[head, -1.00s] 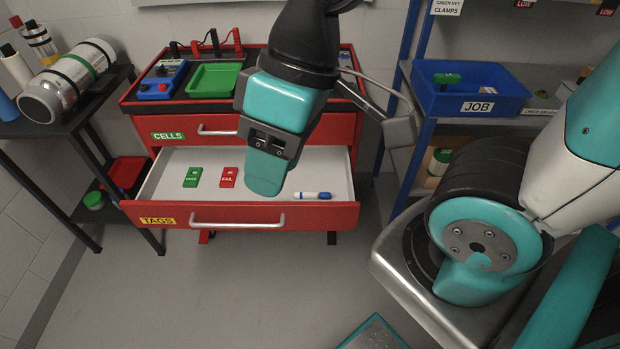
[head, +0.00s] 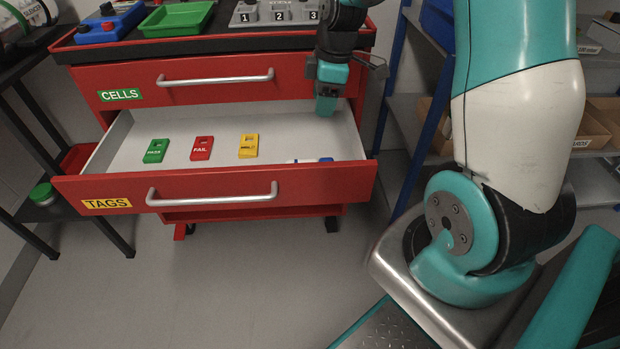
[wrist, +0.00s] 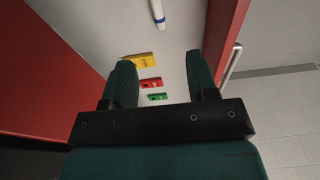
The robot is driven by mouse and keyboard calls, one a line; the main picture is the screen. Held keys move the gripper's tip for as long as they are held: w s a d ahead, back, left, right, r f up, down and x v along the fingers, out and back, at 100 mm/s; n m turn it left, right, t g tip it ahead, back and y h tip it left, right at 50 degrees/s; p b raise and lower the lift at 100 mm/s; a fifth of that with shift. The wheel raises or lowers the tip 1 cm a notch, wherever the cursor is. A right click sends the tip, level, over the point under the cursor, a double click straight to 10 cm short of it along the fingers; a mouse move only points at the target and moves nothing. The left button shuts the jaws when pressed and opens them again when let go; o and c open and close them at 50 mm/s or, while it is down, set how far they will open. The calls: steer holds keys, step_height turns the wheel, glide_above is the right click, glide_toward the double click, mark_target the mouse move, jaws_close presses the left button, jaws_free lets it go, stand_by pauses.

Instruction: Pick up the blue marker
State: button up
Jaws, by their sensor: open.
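The blue marker (head: 309,161), white with blue ends, lies in the open TAGS drawer (head: 215,187), near its right end and close behind the front panel. The panel hides part of it in the head view. It also shows at the top of the wrist view (wrist: 157,12), beyond the fingertips. My gripper (head: 326,108) is over the right rear of the drawer, above and behind the marker and apart from it. In the wrist view my gripper (wrist: 160,68) has its two fingers spread, with nothing between them.
Green (head: 156,150), red (head: 202,148) and yellow (head: 249,146) tags lie in a row left of the marker. The closed CELLS drawer (head: 215,80) is above. A blue shelf post (head: 424,130) stands to the right.

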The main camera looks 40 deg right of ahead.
steer(key=b, duration=0.3)
glide_above(310, 160)
steer(key=s, duration=0.1)
steer(key=f, duration=0.7)
steer(key=d+f, duration=0.1)
steer(key=f, duration=0.3)
steer(key=shift+f, duration=0.3)
steer(key=shift+w+a+f+b, duration=0.15)
steer(key=shift+f+b, duration=0.2)
steer(key=shift+f, duration=0.65)
steer(key=shift+w+a+f+b, duration=0.2)
steer(key=shift+f+b, duration=0.1)
steer(key=shift+f, duration=0.65)
steer(key=shift+w+a+f+b, duration=0.15)
steer(key=shift+f+b, duration=0.2)
steer(key=shift+f, duration=0.65)
steer(key=shift+c, duration=0.4)
jaws_close()
